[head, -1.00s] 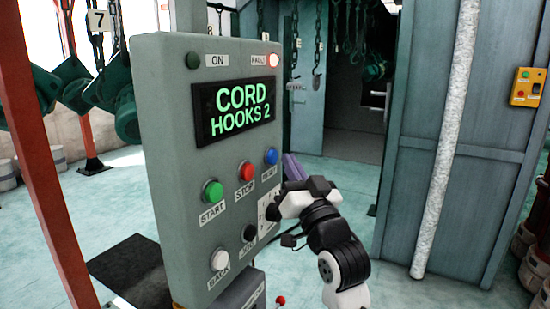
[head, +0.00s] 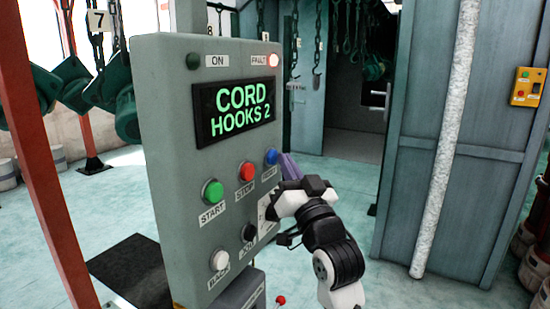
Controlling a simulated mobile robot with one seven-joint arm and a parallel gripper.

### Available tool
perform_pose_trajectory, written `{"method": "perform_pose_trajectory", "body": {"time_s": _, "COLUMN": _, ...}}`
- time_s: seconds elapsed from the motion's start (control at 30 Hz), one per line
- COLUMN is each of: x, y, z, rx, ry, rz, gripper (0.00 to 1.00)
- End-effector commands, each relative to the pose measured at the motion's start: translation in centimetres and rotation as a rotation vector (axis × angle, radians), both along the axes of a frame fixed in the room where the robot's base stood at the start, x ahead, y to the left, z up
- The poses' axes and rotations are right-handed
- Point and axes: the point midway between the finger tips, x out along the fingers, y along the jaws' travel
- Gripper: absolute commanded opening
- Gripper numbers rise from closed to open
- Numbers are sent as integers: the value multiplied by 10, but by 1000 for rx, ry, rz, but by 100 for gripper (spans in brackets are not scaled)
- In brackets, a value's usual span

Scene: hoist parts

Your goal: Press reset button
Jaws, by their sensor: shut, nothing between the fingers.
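The blue reset button (head: 271,156) is at the right of the button row on the grey control panel (head: 165,130). Its label is partly covered by my gripper. My gripper (head: 286,162) is shut and empty, its purple fingers just right of and slightly below the blue button. I cannot tell whether the fingertips touch the button or the panel. The panel's display (head: 236,112) reads "CORD HOOKS 2" in green. The FAULT lamp (head: 273,61) is lit, and the ON lamp (head: 193,60) looks dark.
The red stop button (head: 247,171) and green start button (head: 213,191) are left of the blue one. A black knob (head: 249,232) and white button (head: 220,260) are below. A red post (head: 45,150) stands left; a blue-grey cabin wall (head: 455,170) is at right.

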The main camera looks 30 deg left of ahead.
Motion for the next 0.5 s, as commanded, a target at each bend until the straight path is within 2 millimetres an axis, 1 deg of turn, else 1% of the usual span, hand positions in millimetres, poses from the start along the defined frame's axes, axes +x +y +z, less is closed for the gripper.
{"method": "perform_pose_trajectory", "body": {"time_s": 0.5, "x": 0, "y": 6, "z": 0, "rx": 0, "ry": 1, "rz": 1, "gripper": 0}}
